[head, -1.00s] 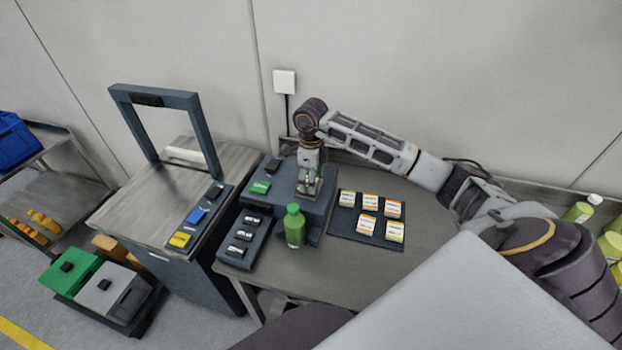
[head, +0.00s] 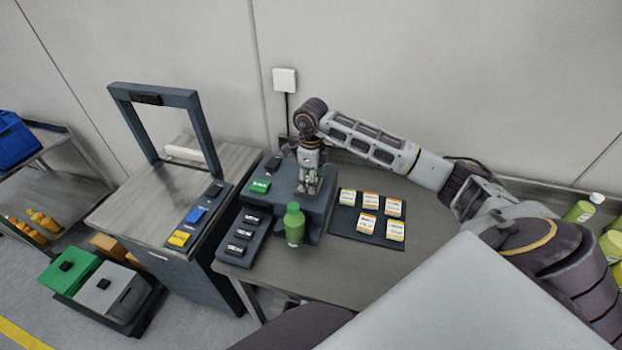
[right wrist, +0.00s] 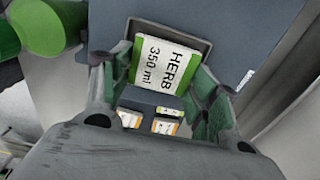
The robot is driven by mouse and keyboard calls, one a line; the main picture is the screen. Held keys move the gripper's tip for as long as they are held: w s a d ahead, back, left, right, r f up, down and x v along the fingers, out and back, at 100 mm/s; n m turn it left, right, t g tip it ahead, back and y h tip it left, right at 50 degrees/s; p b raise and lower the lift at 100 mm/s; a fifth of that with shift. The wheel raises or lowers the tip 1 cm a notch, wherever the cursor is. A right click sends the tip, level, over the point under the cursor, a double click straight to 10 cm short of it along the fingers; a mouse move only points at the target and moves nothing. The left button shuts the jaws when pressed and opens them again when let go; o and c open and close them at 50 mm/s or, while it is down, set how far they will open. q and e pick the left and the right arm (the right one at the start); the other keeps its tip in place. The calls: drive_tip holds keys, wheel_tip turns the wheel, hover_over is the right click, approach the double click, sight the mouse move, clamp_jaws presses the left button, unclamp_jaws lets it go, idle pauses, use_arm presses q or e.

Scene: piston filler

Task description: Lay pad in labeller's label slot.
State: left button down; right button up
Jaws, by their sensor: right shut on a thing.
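My right gripper (head: 308,188) is over the top of the dark blue-grey labeller (head: 326,205). In the right wrist view, its green-lined fingers (right wrist: 163,92) are shut on a white pad (right wrist: 165,64) with green edges, reading "HERB 350 ml". The pad lies over the dark rectangular label slot (right wrist: 203,45), whose rim shows behind and beside it. I cannot tell whether the pad touches the slot floor. A green bottle (head: 294,225) stands upright at the labeller's front; its green body shows in the right wrist view (right wrist: 45,25). My left gripper is not in view.
Several other label pads (head: 367,225) lie on a dark mat (head: 345,229) right of the labeller. A button panel (head: 232,256) stands at the labeller's left. A steel-topped machine with a dark frame (head: 205,130) stands further left. Bottles (head: 582,209) stand at the far right.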

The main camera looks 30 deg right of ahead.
drive_tip(key=o, duration=1.1)
drive_tip(key=o, duration=0.3)
drive_tip(key=shift+o, duration=0.2)
drive_tip(key=shift+r, duration=0.1)
drive_tip(key=shift+r+p, duration=1.8)
drive_tip(key=shift+r, duration=1.6)
